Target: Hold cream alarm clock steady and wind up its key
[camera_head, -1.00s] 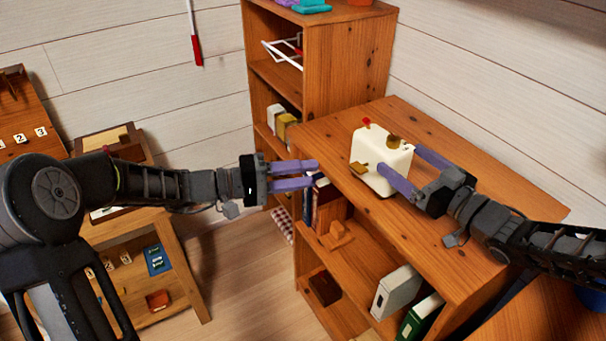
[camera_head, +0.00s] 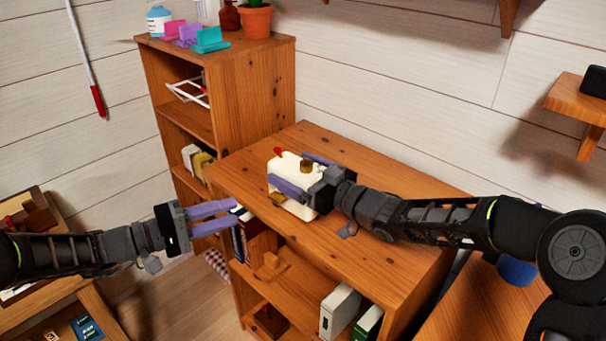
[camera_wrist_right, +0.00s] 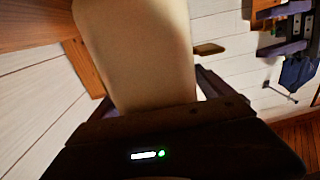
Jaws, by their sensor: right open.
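The cream alarm clock (camera_head: 284,163) stands on top of the low wooden bookcase, with a red button (camera_head: 279,151) and a brass knob (camera_head: 307,166) on top. My right gripper (camera_head: 290,168) is open around it, one purple finger on each side; contact cannot be told. The clock body (camera_wrist_right: 140,50) fills the middle of the right wrist view. Its brass key (camera_wrist_right: 208,49) sticks out there; in the head view it is mostly hidden behind the near finger.
The low bookcase top (camera_head: 370,185) is otherwise clear. A taller shelf (camera_head: 262,85) stands behind to the left, with a potted plant (camera_head: 256,20) and coloured items on top. A wall shelf (camera_head: 578,100) is at right.

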